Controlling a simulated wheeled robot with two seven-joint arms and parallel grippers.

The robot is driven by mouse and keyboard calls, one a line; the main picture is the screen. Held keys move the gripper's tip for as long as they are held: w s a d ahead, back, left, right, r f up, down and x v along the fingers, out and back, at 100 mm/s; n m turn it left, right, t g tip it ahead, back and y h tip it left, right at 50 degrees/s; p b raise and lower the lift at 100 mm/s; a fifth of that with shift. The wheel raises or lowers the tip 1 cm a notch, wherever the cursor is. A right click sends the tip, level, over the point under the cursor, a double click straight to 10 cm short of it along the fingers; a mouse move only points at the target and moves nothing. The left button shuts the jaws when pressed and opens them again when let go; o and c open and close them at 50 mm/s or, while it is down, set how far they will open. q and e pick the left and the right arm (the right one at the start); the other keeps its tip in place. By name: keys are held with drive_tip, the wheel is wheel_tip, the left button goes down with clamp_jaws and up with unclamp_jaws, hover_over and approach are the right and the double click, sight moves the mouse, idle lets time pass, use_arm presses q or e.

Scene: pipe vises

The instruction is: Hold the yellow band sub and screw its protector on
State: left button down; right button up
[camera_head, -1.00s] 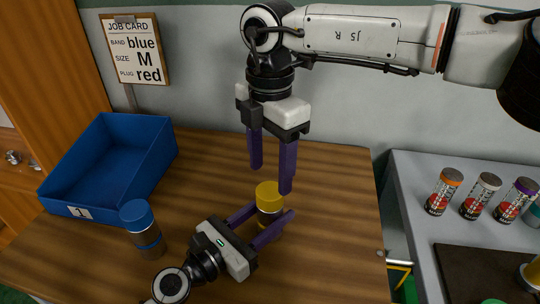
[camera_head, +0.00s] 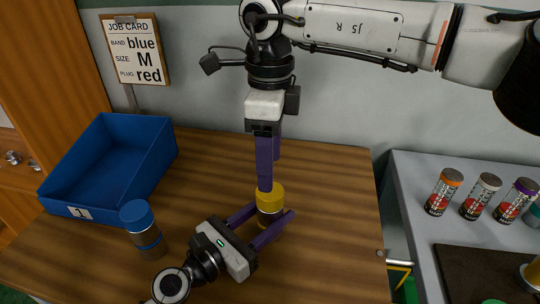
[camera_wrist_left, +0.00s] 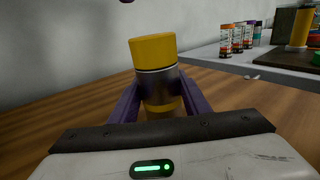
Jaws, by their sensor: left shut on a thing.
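The yellow band sub (camera_head: 268,213) stands upright on the wooden table, a metal cylinder with a yellow band low on it in the left wrist view (camera_wrist_left: 160,88). Its yellow protector (camera_head: 270,195) sits on top; the wrist view also shows the protector (camera_wrist_left: 153,50), with a dark line where it meets the metal. I cannot tell how far it is threaded. My left gripper (camera_head: 270,222) is shut on the sub's body from the side. My right gripper (camera_head: 270,175) points down just above the protector, its fingers apart, one partly behind the other.
A blue-capped sub (camera_head: 145,232) stands left of my left gripper. A blue tray (camera_head: 70,210) is behind it. A job card (camera_head: 135,50) hangs at the back. Several banded cans (camera_head: 444,192) stand on the grey bench (camera_head: 410,180) at right. The table's right part is clear.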

drive_tip(key=n, duration=0.4)
drive_tip(key=shift+r, duration=0.1)
drive_tip(key=n, duration=0.4)
drive_tip(key=shift+r+n, duration=0.15)
drive_tip(key=shift+n, duration=0.25)
drive_tip(key=shift+f, duration=4.05)
drive_tip(key=shift+c, duration=0.5)
